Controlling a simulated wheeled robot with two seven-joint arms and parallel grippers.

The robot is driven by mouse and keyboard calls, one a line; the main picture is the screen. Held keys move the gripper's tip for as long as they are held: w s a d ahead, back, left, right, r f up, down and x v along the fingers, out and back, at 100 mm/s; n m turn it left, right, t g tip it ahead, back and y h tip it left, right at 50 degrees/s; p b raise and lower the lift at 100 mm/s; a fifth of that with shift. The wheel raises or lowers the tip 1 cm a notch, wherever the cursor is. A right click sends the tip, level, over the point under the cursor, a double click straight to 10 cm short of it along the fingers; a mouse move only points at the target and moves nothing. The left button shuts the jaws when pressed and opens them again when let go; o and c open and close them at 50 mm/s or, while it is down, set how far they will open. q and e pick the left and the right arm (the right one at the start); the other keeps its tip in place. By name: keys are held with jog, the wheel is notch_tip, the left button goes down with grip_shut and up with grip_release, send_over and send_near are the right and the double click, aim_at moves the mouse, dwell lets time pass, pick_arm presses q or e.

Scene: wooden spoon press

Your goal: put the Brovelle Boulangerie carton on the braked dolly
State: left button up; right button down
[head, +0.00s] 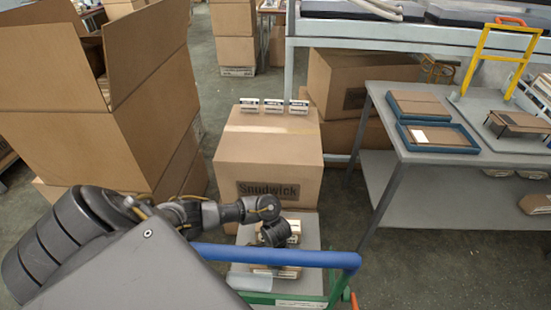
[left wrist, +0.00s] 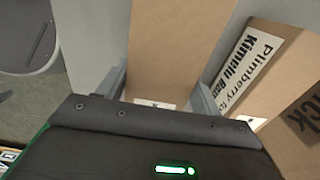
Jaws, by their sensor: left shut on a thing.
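My left gripper (head: 272,236) reaches down over the grey deck (head: 308,238) of a dolly with a blue handle bar (head: 290,257) and a green front edge (head: 285,299). In the left wrist view its fingers (left wrist: 160,95) are shut on the sides of a plain brown carton (left wrist: 178,45). The held carton's name is not readable, and the arm mostly hides it in the head view. A carton lettered "Plimberry" and "Kimelu" (left wrist: 285,60) lies right beside it. I cannot tell which carton is Brovelle Boulangerie, nor the brake's state. My right gripper is out of view.
Tall open cartons (head: 105,130) rise at left. A grey table (head: 385,100) with blue trays (head: 438,148) stands at right. Some floor (head: 225,110) is clear behind.

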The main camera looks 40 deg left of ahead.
pick_arm(q)
jog(key=shift+f, duration=0.15)
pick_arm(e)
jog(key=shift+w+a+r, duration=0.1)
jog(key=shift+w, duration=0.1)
pick_arm(q)
jog(key=o, duration=1.2)
jog(key=shift+r, duration=0.3)
notch_tip(320, 180, up, 6)
jog(key=p, duration=0.3)
jog(key=shift+w+f, duration=0.1)
jog(key=shift+f, duration=0.1)
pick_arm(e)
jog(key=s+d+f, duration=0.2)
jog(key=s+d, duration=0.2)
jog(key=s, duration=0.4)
pick_arm(q)
notch_tip(320, 180, up, 6)
jog(key=p, duration=0.4)
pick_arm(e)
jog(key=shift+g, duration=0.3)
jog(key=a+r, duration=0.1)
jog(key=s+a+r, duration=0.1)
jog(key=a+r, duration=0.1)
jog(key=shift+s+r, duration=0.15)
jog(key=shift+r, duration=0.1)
